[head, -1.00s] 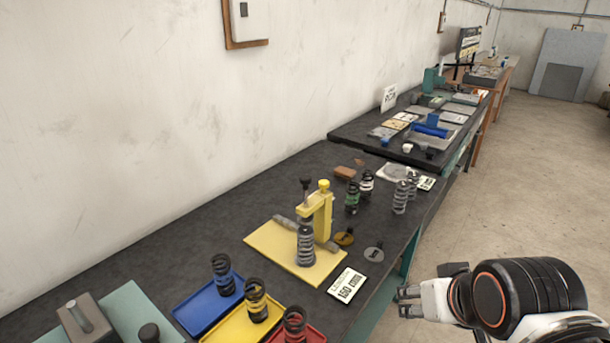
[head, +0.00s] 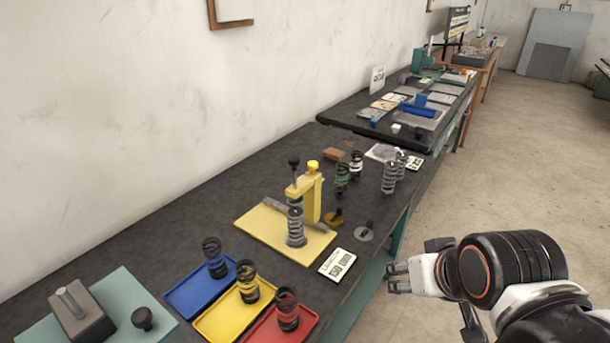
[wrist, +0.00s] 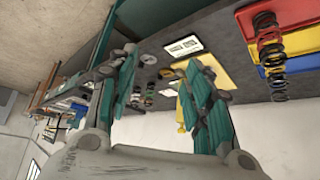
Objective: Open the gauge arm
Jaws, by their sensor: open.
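The yellow gauge (head: 313,195) stands upright on a yellow base plate (head: 262,222) on the dark bench. A grey spring (head: 295,225) stands under its top arm. A black knob (head: 294,162) and a yellow knob (head: 313,166) sit at the top. A grey bar lies behind the spring. In the wrist view the gauge (wrist: 182,112) shows small and partly hidden behind a finger. My gripper (head: 392,278) is open and empty, off the bench's front edge, right of and apart from the gauge. Its two teal fingers (wrist: 160,95) spread wide in the wrist view.
Blue (head: 190,292), yellow (head: 215,325) and red (head: 270,330) trays with springs stand at the front. A printed card (head: 337,264) lies right of the base plate. Loose springs (head: 389,178) stand behind. A teal plate with a grey block (head: 80,320) is at left. The floor at right is clear.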

